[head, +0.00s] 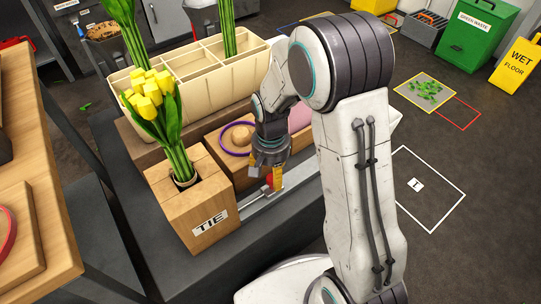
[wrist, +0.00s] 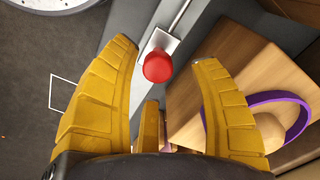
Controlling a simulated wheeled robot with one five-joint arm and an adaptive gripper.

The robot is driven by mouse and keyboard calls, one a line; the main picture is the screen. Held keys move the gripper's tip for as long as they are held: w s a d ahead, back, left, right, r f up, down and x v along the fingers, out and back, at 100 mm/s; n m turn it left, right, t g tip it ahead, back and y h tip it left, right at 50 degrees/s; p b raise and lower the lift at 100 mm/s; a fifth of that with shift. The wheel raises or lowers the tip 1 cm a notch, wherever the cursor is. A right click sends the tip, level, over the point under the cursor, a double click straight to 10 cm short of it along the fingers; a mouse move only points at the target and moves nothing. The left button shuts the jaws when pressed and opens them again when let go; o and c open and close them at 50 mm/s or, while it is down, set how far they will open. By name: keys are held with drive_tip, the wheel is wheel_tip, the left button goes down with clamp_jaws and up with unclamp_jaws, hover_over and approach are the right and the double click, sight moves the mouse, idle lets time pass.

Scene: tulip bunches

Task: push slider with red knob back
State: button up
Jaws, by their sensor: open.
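The red knob (wrist: 158,67) sits on a small pale slider plate (wrist: 158,40) in the wrist view, with a thin rod running from it to the top. In the head view the red knob (head: 270,180) is partly covered by my gripper (head: 267,177), and the slider's metal rail (head: 258,203) runs along the front of the bench behind the TIE block. My gripper's yellow fingers also show in the wrist view (wrist: 165,55), open and spread with the knob between and just beyond their tips. I cannot tell whether either finger touches the knob.
A wooden TIE block (head: 203,208) holding yellow tulips (head: 149,92) stands left of my gripper. A wooden box (head: 222,158) with a purple ring (head: 224,147) lies just behind. A cream divided crate (head: 188,78) stands further back. A wooden table (head: 45,150) is at the left.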

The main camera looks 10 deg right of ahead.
wheel_tip(320, 180, up, 9)
idle(0.4)
drive_tip(key=shift+r, duration=0.1)
idle(0.4)
wheel_tip(320, 180, up, 22)
drive_tip(key=n+t+p, duration=0.2)
drive_tip(key=p, duration=1.4)
hover_over(271, 179)
drive_tip(key=s+d, duration=0.3)
drive_tip(key=s, duration=0.5)
drive_tip(key=s+d+r+n+p, duration=0.1)
drive_tip(key=s+r+p, duration=0.3)
drive_tip(key=r+p, duration=0.3)
drive_tip(key=s+d+r+n+t+p, duration=0.1)
drive_tip(key=s+r+p, duration=0.4)
drive_tip(key=r+p, duration=0.2)
drive_tip(key=shift+d+r+n, duration=0.3)
drive_tip(key=shift+d+r, duration=0.1)
drive_tip(key=shift+r, duration=0.3)
